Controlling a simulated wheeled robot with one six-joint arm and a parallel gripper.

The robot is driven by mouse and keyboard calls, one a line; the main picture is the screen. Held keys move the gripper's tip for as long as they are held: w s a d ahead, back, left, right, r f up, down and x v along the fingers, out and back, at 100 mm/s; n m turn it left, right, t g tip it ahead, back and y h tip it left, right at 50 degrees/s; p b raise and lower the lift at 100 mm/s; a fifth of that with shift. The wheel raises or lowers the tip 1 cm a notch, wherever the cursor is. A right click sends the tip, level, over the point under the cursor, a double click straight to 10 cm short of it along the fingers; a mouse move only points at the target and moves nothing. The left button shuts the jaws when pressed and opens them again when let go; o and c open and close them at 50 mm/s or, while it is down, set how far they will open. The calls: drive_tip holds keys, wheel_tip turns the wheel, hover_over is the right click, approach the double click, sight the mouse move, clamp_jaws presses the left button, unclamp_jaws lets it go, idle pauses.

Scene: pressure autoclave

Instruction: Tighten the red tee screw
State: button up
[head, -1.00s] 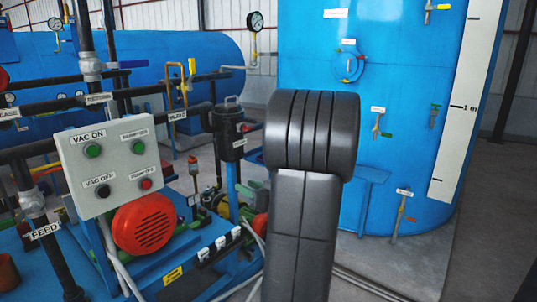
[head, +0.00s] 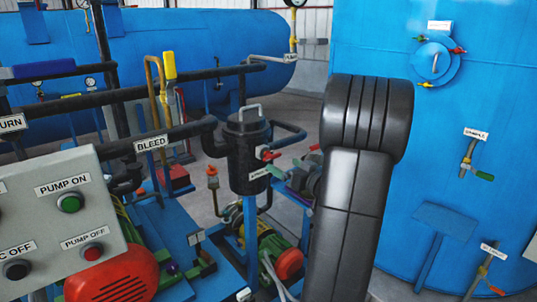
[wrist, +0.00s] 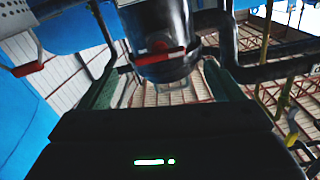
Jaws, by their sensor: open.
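The red tee screw (head: 268,155) is a small red crossbar on the side of the black canister (head: 246,145). In the wrist view the red tee screw (wrist: 160,56) lies roughly crosswise on the canister's dark body (wrist: 160,20). My gripper (head: 273,168) is just right of the canister in the head view, partly hidden behind my arm. In the wrist view the two greenish fingers of my gripper (wrist: 162,72) are apart, one on each side of the screw. The gripper is open and holds nothing. Whether a finger touches the canister, I cannot tell.
Black pipes (head: 165,140) run left from the canister. A grey control panel (head: 60,215) with buttons and a red motor cover (head: 115,278) stand at the front left. A large blue tank (head: 400,50) fills the right side. A red lever (wrist: 28,68) shows at the wrist view's left.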

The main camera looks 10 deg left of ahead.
sight(268, 153)
drive_tip(key=p+x, duration=0.2)
drive_tip(key=x, duration=0.7)
drive_tip(key=shift+w+a, duration=0.1)
drive_tip(key=shift+r, duration=0.1)
drive_tip(key=c, duration=1)
drive_tip(key=shift+o, duration=0.2)
